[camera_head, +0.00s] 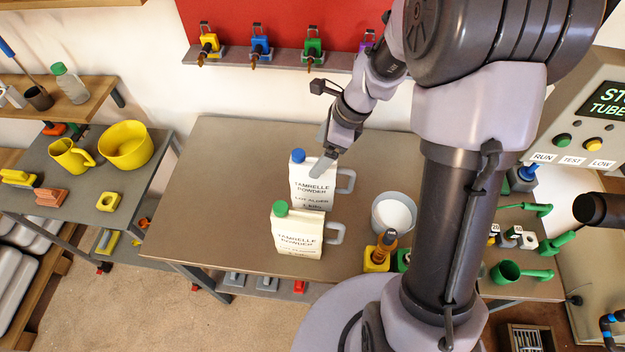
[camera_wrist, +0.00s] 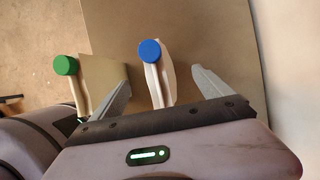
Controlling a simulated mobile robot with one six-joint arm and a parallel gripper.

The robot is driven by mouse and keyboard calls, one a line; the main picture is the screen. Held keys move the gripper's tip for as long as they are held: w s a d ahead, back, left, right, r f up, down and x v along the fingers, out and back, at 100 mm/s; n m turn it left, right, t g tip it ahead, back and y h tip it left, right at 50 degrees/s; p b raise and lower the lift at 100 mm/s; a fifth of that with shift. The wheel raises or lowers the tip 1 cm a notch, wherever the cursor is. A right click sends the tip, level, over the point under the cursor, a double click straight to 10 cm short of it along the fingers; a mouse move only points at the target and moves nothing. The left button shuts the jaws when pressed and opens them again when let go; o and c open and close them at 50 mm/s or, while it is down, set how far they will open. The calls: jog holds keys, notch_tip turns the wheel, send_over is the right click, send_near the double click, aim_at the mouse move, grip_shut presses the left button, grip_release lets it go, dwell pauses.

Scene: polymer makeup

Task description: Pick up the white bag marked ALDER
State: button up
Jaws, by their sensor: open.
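The white bag with a blue cap (camera_head: 313,190) stands upright on the brown table. Its small lot line looks like ALDER. It has a grey handle on its right. A similar white bag with a green cap (camera_head: 297,236) stands just in front; its lot line is too small to read. My gripper (camera_head: 322,165) is at the top of the blue-capped bag. In the wrist view my gripper (camera_wrist: 161,76) is open, one finger on each side of the blue-capped bag (camera_wrist: 167,70). The green-capped bag (camera_wrist: 100,78) is outside the left finger. I cannot tell whether the fingers touch either bag.
A tub of white powder (camera_head: 393,213) stands right of the bags, with a yellow-based bottle (camera_head: 380,252) in front of it. The brown table (camera_head: 215,190) is clear to the left. A yellow bowl (camera_head: 125,147) is on the left bench. A red panel (camera_head: 290,25) is behind.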

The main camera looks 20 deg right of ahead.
aim_at(310, 168)
jog(key=x, duration=0.2)
jog(key=b+x, duration=0.1)
jog(key=x, duration=0.1)
jog(key=b+x, duration=0.1)
jog(key=x, duration=0.2)
jog(key=shift+s, duration=0.3)
grip_shut()
